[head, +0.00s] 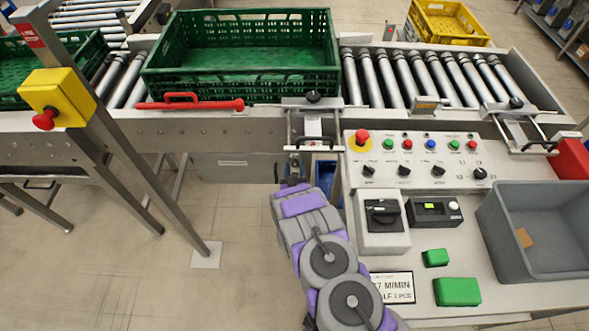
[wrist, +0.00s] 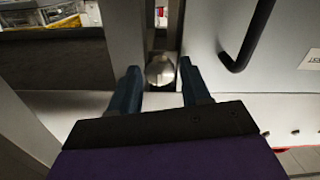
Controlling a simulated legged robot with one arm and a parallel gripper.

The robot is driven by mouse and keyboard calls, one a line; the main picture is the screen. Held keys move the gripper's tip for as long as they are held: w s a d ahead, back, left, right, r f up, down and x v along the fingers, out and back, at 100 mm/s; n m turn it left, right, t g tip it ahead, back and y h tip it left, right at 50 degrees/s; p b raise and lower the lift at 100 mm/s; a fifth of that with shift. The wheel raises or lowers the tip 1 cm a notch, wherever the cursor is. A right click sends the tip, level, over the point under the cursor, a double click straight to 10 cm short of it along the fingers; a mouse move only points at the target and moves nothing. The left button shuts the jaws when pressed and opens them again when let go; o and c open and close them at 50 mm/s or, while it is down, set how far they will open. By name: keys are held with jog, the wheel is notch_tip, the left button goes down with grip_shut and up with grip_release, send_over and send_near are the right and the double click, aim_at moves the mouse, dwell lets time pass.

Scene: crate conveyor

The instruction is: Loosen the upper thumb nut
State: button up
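A rounded metallic knob (wrist: 160,71), which looks like a thumb nut, sits in a vertical slot between two pale plates in the wrist view. I cannot tell for sure whether it is the upper one. My gripper (wrist: 159,72) is open, with one dark blue finger on each side of the knob and a visible gap to each. It is unclear whether the knob is between the tips or just beyond them. In the head view my gripper (head: 293,162) is at the lower part of a metal bracket (head: 313,128) on the conveyor's front side; the nut is hidden there.
A black-knobbed clamp (head: 313,97) tops the bracket. A green crate (head: 240,85) rests on the rollers above. A control panel (head: 425,160), a grey bin (head: 540,270) and green blocks (head: 457,292) are to the right. A dark handle (wrist: 247,40) stands right of the slot.

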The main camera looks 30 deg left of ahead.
jog(key=c, duration=0.7)
jog(key=shift+c, duration=0.2)
jog(key=shift+n, duration=0.3)
jog(key=n+p, duration=0.2)
jog(key=n, duration=0.1)
jog(key=shift+s+n, duration=0.1)
jog(key=shift+n, duration=0.2)
jog(key=n+p, duration=0.1)
jog(key=n, duration=0.3)
jog(key=shift+a+n, duration=0.1)
jog(key=shift+n, duration=0.2)
jog(key=n, duration=0.4)
jog(key=shift+s+f, duration=0.1)
jog(key=shift+f, duration=0.05)
jog(key=shift+s+f+n+b, duration=0.15)
jog(key=shift+n+b, duration=0.5)
jog(key=shift+n, duration=1.85)
